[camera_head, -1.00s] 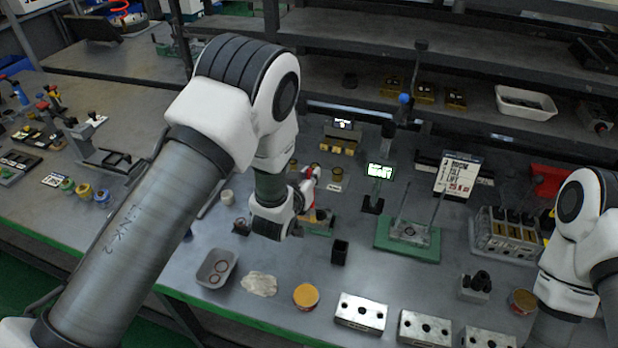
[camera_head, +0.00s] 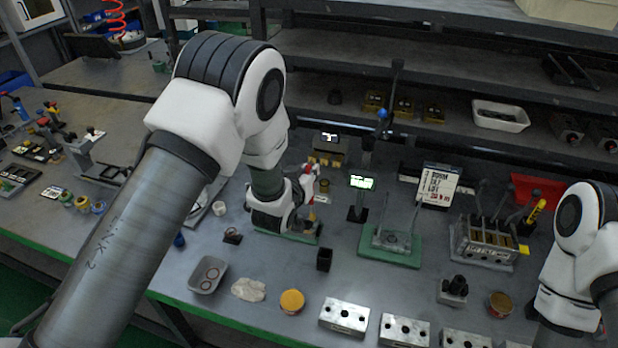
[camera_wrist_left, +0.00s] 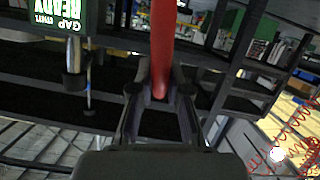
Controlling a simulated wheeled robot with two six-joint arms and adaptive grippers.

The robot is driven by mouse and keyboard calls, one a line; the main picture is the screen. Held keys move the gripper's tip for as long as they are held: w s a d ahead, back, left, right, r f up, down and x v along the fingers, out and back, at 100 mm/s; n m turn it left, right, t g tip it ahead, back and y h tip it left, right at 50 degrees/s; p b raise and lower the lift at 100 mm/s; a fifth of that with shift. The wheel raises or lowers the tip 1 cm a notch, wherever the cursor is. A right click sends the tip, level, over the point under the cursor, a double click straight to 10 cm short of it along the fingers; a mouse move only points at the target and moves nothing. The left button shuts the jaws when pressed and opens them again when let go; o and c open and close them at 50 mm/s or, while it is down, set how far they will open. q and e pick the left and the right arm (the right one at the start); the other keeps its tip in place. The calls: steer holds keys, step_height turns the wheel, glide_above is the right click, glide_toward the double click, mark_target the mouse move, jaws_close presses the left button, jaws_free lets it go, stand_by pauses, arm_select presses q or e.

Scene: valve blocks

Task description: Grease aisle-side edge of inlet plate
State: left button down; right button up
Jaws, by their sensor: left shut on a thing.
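My left gripper (camera_head: 308,190) is shut on a red rod-like handle (camera_wrist_left: 161,45), which stands between the fingers in the left wrist view; the gripper also shows there (camera_wrist_left: 160,92). In the head view the red thing (camera_head: 323,184) is small and partly hidden by the gripper, and its working end cannot be made out. My left wrist is over a small green-based stand (camera_head: 300,238). A larger green fixture (camera_head: 375,251) with a metal plate and thin uprights stands to its right. I cannot tell which plate is the inlet plate. My right gripper is out of view.
Drilled metal blocks (camera_head: 344,317) line the front edge. A yellow-lidded tin (camera_head: 292,301), a cloth (camera_head: 249,290), a grey tray (camera_head: 208,276) and a black cup (camera_head: 324,260) stand nearby. A lit display (camera_head: 361,182) and a sign (camera_head: 438,186) stand behind. The valve rack (camera_head: 486,245) is right.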

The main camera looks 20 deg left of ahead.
arm_select(q)
steer(key=shift+r+p, duration=0.4)
steer(key=shift+r, duration=0.45)
steer(key=shift+s+r, duration=0.1)
steer(key=shift+r, duration=0.2)
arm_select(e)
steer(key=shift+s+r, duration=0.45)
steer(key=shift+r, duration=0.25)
arm_select(q)
steer(key=shift+f, duration=0.1)
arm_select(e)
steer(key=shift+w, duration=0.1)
